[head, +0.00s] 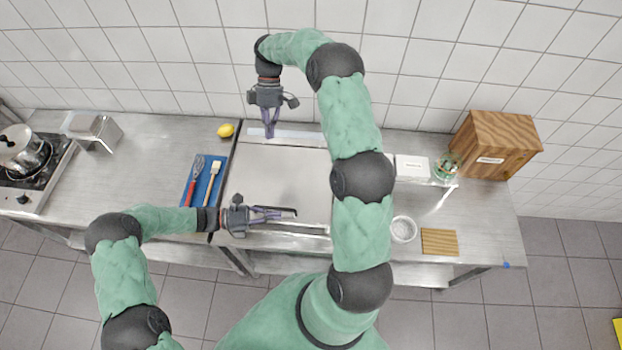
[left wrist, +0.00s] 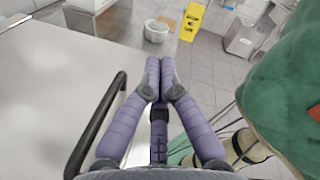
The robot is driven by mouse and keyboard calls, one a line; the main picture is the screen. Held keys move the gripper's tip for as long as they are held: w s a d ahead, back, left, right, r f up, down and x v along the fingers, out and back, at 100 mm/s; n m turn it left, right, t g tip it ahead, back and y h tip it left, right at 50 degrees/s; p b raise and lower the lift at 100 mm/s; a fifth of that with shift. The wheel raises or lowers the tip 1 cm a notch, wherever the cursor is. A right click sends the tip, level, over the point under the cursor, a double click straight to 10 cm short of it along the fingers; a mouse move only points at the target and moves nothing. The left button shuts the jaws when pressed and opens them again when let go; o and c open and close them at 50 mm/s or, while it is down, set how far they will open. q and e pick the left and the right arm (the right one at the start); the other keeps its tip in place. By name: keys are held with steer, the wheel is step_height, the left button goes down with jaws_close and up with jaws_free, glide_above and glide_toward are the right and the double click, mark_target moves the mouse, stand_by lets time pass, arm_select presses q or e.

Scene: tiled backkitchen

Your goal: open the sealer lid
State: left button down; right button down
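The sealer lid (head: 283,172) is a broad steel plate lying flat in the middle of the counter. A black bar handle (left wrist: 95,125) runs along its front edge. My left gripper (head: 284,214) is at this front edge. In the left wrist view its purple fingers (left wrist: 159,75) are together with nothing between them, just right of the handle and apart from it. My right gripper (head: 270,136) hangs over the back edge of the lid, near a pale strip (head: 300,138). Its fingers appear to meet, with nothing seen between them. My right arm covers the lid's right side.
A blue mat (head: 216,178) with a whisk and a brush lies left of the lid, a lemon (head: 225,130) behind it. Right are a white bowl (head: 403,229), a slatted wooden board (head: 439,242) and a wooden box (head: 497,144). The tiled wall is close behind.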

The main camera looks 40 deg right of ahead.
arm_select(q)
steer(key=s+d+r+n+g+h, duration=0.1)
steer(key=s+d+r+h, duration=0.1)
steer(key=d+r, duration=0.7)
steer(key=d, duration=0.4)
steer(key=shift+s+d+r+g, duration=0.25)
steer(key=shift+s+g, duration=0.15)
stand_by(1.2)
arm_select(e)
steer(key=c, duration=1.1)
jaws_free()
